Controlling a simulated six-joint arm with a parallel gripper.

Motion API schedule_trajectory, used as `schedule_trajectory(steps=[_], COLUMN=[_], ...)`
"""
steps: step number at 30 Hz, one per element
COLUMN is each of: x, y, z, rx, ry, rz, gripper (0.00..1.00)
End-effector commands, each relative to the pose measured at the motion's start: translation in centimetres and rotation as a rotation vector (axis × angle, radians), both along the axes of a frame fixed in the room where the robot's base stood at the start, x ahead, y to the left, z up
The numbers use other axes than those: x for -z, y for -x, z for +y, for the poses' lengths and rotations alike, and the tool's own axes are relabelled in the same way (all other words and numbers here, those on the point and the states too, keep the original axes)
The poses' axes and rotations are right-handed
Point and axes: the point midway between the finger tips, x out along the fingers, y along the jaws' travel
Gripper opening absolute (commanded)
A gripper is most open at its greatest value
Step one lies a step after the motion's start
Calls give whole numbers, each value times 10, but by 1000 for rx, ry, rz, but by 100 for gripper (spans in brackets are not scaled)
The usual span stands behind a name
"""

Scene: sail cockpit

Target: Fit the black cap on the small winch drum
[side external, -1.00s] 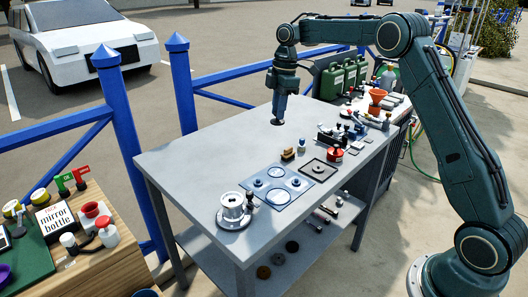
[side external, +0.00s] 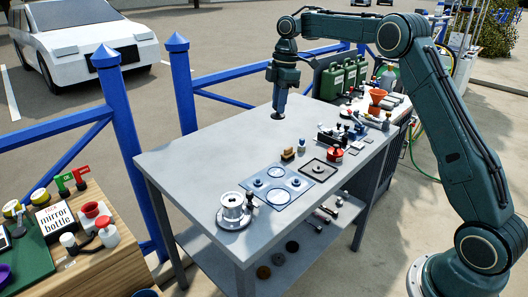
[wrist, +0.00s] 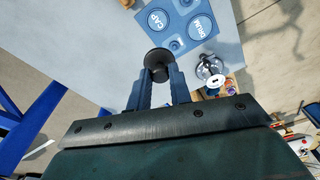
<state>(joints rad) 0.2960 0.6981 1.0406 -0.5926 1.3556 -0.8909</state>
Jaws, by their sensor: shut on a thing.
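My gripper (side external: 279,108) is shut on the black cap (side external: 278,116), a small dark disc held below the fingertips above the far part of the grey table. The wrist view shows the cap (wrist: 158,61) between the two blue fingers, its round face visible. The silver winch drum (side external: 232,204) stands upright on a round base at the table's near left corner, well apart from my gripper. It also shows in the wrist view (wrist: 210,70), right of the cap. The drum's top is too small to make out clearly.
A blue board (side external: 276,186) with printed circles lies beside the drum; the wrist view reads CAP and DRUM on it. A dark square tray (side external: 319,168), a red container (side external: 335,153) and small tools stand along the right side. The table's left half (side external: 205,155) is clear.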

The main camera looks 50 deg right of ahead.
Motion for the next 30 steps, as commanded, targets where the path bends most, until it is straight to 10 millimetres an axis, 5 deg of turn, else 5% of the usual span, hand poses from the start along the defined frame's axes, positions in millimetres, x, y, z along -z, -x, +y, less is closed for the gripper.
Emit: schedule_trajectory(steps=[11,20,30], x=[9,38,74], y=[-2,7,42], z=[34,122,210], rx=[-3,-1,1], ry=[0,1,1], rz=[1,3,2], gripper=[0,0,0])
